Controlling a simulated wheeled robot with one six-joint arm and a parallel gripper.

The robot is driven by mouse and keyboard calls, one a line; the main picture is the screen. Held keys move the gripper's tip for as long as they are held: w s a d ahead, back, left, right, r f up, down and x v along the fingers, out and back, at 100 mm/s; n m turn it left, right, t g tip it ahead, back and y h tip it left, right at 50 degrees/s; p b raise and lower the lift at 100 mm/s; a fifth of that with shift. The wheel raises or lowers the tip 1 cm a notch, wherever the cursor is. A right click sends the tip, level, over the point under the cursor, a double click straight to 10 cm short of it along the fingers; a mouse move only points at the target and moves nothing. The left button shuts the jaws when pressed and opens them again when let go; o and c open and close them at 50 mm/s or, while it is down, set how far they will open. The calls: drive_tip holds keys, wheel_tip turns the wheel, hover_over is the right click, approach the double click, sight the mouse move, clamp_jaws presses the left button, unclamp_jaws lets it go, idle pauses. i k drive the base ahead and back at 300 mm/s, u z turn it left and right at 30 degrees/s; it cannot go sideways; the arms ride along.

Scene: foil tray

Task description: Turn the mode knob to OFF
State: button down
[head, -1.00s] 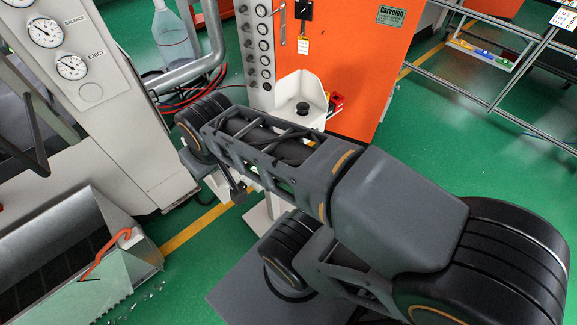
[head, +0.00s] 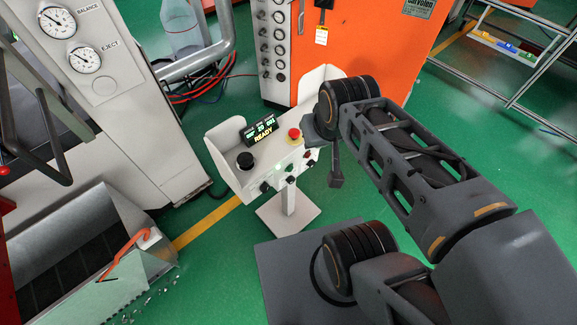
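A white control stand (head: 221,139) shows its panel with a lit display (head: 260,132) reading "READY" at the bottom. A black round button (head: 245,160) is at its left and a red mushroom button (head: 293,133) right of the display. Several small dark knobs (head: 265,186) line the front edge; their labels are too small to read, so I cannot tell which is the mode knob or its setting. My gripper (head: 335,180) hangs dark beside the stand's right side, apart from the left knobs. Its fingers are not clear. My wrist hides the panel's right end.
An orange machine (head: 375,45) stands behind the stand. A white cabinet with gauges (head: 120,90) is at the left, above a metal chute (head: 115,205) with an orange hook-shaped thing (head: 125,250). A metal rack (head: 500,70) is at the right. Green floor (head: 450,125) lies between.

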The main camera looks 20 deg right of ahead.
sight(265, 186)
drive_tip(key=z, duration=1.5)
drive_tip(key=k, duration=1)
drive_tip(key=u, duration=1.6)
